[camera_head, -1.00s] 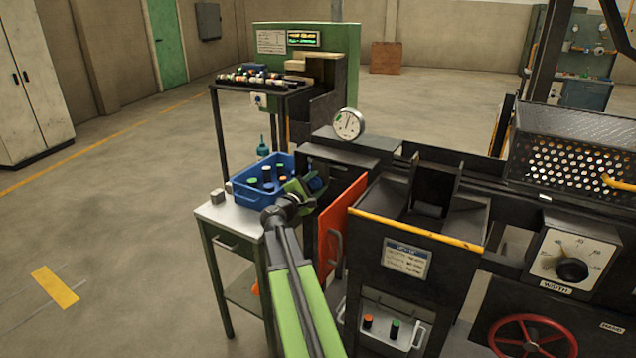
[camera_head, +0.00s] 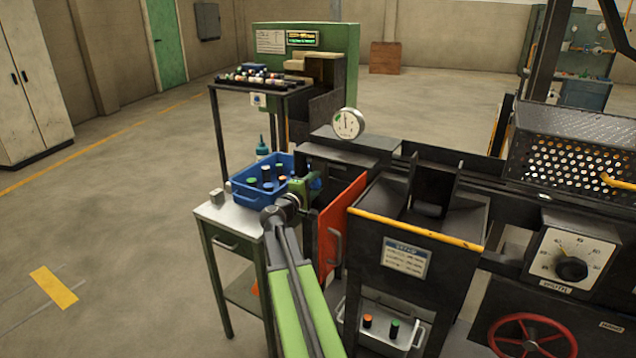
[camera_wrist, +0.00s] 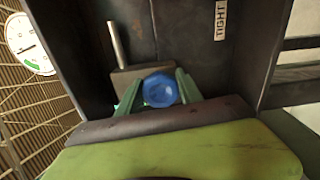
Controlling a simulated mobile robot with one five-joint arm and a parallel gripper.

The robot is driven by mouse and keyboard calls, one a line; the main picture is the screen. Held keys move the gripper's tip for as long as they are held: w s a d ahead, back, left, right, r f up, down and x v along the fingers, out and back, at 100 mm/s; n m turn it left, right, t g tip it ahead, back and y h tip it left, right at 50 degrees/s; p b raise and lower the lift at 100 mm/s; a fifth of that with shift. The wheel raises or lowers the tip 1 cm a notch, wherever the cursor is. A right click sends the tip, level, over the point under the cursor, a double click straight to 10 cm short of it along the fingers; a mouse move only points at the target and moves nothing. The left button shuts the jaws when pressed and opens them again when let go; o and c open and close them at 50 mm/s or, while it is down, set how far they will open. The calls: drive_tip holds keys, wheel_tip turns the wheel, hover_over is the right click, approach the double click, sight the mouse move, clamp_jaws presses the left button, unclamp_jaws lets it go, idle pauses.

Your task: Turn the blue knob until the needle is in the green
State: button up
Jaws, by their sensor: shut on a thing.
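The blue knob (camera_wrist: 160,90) sits between the two green fingers of my gripper (camera_wrist: 158,93) in the wrist view. My gripper is shut on it. In the head view my gripper (camera_head: 309,186) is at the dark machine's left end, and the knob (camera_head: 317,181) shows only in part behind it. The round white gauge (camera_head: 348,123) stands on top of the machine, with a green patch at the left of its dial. The gauge (camera_wrist: 30,44) also shows at the wrist view's left edge, with its green arc low. The needle is too small to place surely against the green.
A blue crate (camera_head: 243,193) with several coloured-top cylinders stands on a small table (camera_head: 228,222) just left of my gripper. An orange panel (camera_head: 340,222) is close on the right. A metal pin (camera_wrist: 117,43) and a "TIGHT" label (camera_wrist: 221,20) are near the knob.

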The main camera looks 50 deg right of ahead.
drive_tip(key=shift+a, duration=0.1)
drive_tip(key=o, duration=1.4)
drive_tip(key=shift+c, duration=0.2)
drive_tip(key=v, duration=1.7)
drive_tip(key=shift+a, duration=0.2)
drive_tip(key=shift+w, duration=0.1)
